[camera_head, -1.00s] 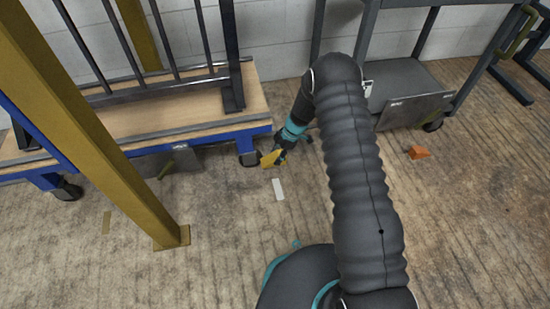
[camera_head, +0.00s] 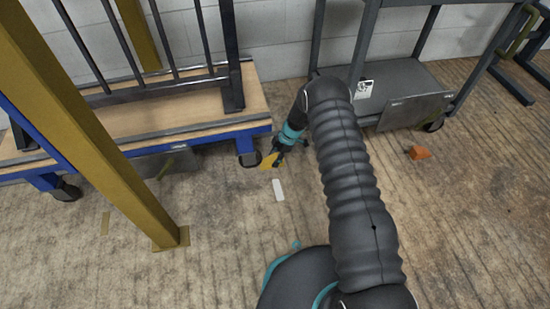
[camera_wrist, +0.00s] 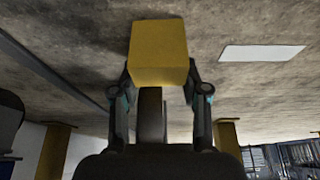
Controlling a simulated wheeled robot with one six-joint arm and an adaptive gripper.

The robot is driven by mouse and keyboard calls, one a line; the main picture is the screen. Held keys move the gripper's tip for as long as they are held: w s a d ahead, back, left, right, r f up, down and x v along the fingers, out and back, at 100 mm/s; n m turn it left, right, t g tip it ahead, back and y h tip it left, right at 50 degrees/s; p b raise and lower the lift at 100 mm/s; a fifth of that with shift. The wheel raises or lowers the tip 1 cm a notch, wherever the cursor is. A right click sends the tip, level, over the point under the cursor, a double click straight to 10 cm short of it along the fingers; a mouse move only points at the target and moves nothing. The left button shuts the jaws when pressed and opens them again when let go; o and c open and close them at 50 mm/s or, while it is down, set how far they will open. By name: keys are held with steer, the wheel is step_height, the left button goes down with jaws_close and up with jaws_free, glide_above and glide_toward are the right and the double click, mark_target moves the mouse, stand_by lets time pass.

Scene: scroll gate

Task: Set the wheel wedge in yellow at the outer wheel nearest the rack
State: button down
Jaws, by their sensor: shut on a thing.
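My gripper (camera_head: 280,152) is shut on the yellow wheel wedge (camera_head: 269,160) and holds it low by the floor, close to the right end of the blue trolley. In the wrist view the yellow wedge (camera_wrist: 158,52) sits between the two fingers of my gripper (camera_wrist: 158,90). The outer wheel (camera_head: 250,159) at the trolley's right end is just left of the wedge; I cannot tell whether they touch. Another trolley wheel (camera_head: 66,191) stands at the far left. The grey rack (camera_head: 392,85) stands to the right of the trolley.
An orange wedge (camera_head: 419,152) lies on the floor at the right. A white floor mark (camera_head: 278,190) lies just in front of my gripper. A yellow post (camera_head: 110,150) stands at the left, before the blue trolley (camera_head: 200,138). The front floor is open.

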steer(key=shift+f, duration=0.15)
steer(key=c, duration=0.6)
jaws_free()
